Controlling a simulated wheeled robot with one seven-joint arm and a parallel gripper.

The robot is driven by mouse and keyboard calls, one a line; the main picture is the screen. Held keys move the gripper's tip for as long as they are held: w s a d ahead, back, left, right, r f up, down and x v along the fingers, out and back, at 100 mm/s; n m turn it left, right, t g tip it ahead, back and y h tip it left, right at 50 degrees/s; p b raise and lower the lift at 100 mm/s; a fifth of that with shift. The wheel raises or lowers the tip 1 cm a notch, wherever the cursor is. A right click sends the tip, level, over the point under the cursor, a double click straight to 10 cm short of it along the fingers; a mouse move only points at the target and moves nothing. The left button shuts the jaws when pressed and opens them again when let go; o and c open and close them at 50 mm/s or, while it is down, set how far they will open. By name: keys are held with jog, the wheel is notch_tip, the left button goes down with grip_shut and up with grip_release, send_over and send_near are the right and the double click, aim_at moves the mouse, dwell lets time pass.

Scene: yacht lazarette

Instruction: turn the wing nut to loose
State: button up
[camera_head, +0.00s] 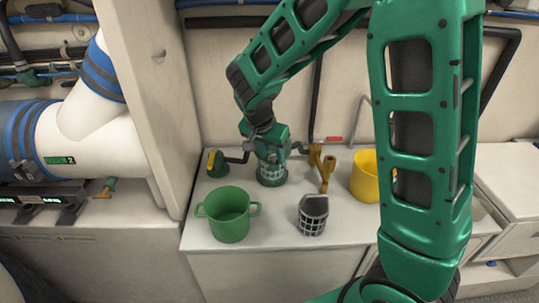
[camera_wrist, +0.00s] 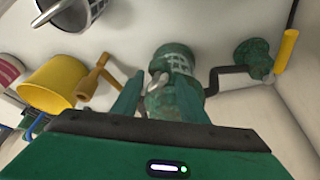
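The green strainer (camera_head: 271,172) stands on the white counter, with a gridded band on its body and pipes at both sides. In the wrist view the strainer (camera_wrist: 176,57) is straight ahead, seen at a slant. A small silvery piece, apparently the wing nut (camera_wrist: 155,82), shows at its near end between my fingers. My gripper (camera_wrist: 157,75) is open, with one finger on each side of that piece; I cannot tell whether either finger touches it. In the head view my gripper (camera_head: 262,138) is right above the strainer and hides the wing nut.
A green two-handled pot (camera_head: 228,215) and a dark gridded basket (camera_head: 312,216) stand in front of the strainer. A brown-yellow valve (camera_head: 325,166) and a yellow bucket (camera_head: 364,180) are to its right. A yellow-handled valve (camera_head: 216,163) is to its left, near a white partition (camera_head: 160,110).

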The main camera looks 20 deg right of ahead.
grip_shut()
jog(key=shift+a+n, duration=0.1)
jog(key=shift+n, duration=0.2)
jog(key=n, duration=0.1)
jog(key=n+t+y, duration=0.1)
jog(key=n, duration=0.1)
jog(key=n+y, duration=0.1)
jog(key=n, duration=0.1)
jog(key=shift+s+d+r, duration=0.1)
jog(key=shift+d, duration=0.15)
jog(key=n, duration=0.1)
jog(key=n+y, duration=0.1)
jog(key=n, duration=0.3)
jog(key=shift+d+t+y, duration=0.25)
jog(key=shift+t+y, duration=0.05)
jog(key=shift+y, duration=0.1)
jog(key=shift+s+n, duration=0.1)
jog(key=shift+n, duration=0.2)
jog(key=shift+c, duration=0.6)
grip_release()
jog(key=shift+o, duration=0.6)
jog(key=shift+d, duration=0.1)
